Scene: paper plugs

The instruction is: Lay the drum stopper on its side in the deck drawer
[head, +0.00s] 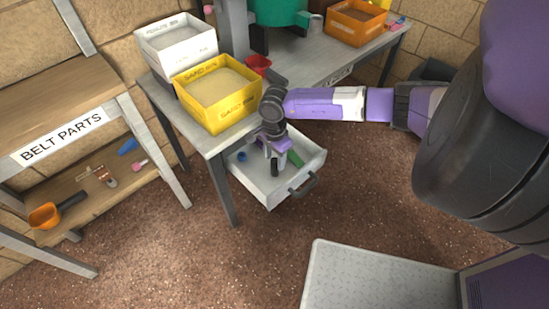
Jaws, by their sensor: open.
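The deck drawer (285,197) is pulled out below the grey table, a pale open box with a dark handle. My gripper (273,166) points down over the drawer, with its dark fingers low at the drawer's middle. It is open, and I see nothing held between its fingers. In the drawer a green piece (295,158) lies to the right of my gripper, partly hidden by it. A small blue piece (242,156) lies to the left. I cannot tell which of these, if either, is the drum stopper. My wrist hides part of the drawer's floor.
On the table stand a yellow bin (217,110) of sand-coloured grain, a white bin (176,48), a red cup (258,64) and an orange bin (355,24). A shelf labelled belt parts (62,138) holds an orange scoop (45,215) and small pieces. Open floor lies before the drawer.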

